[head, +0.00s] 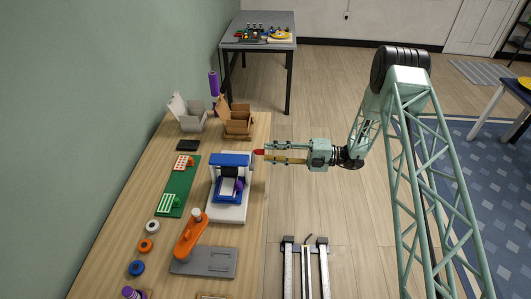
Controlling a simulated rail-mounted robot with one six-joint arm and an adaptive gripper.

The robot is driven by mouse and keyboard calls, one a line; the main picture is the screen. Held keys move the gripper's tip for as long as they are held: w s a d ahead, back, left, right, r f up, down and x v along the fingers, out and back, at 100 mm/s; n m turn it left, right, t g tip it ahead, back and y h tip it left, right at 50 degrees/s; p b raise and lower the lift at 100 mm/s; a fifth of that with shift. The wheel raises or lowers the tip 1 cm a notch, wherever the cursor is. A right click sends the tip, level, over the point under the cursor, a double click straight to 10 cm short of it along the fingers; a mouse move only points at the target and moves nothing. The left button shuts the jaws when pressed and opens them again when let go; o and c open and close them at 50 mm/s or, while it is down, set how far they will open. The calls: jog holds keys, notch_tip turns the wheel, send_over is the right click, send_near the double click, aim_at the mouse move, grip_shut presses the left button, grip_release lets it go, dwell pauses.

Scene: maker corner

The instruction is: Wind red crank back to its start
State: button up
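A small red part (258,152), which looks like the red crank's handle, shows at the right side of a blue and white machine (229,187) on the bench. The rest of the crank is hidden or too small to make out. My gripper (268,152) points left at bench height, with its fingertips right at the red part. The two fingers look apart. I cannot tell whether they touch the red part or grip it.
The wooden bench (138,235) also bears an orange lever (187,238), a grey plate (203,262), a green board (177,190), several small rolls and two open boxes at the back. The floor right of the bench is clear around my gripper.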

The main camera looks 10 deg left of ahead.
jog(key=d, duration=0.8)
jog(key=shift+w+d, duration=0.35)
jog(key=shift+d, duration=0.05)
jog(key=shift+c, duration=0.5)
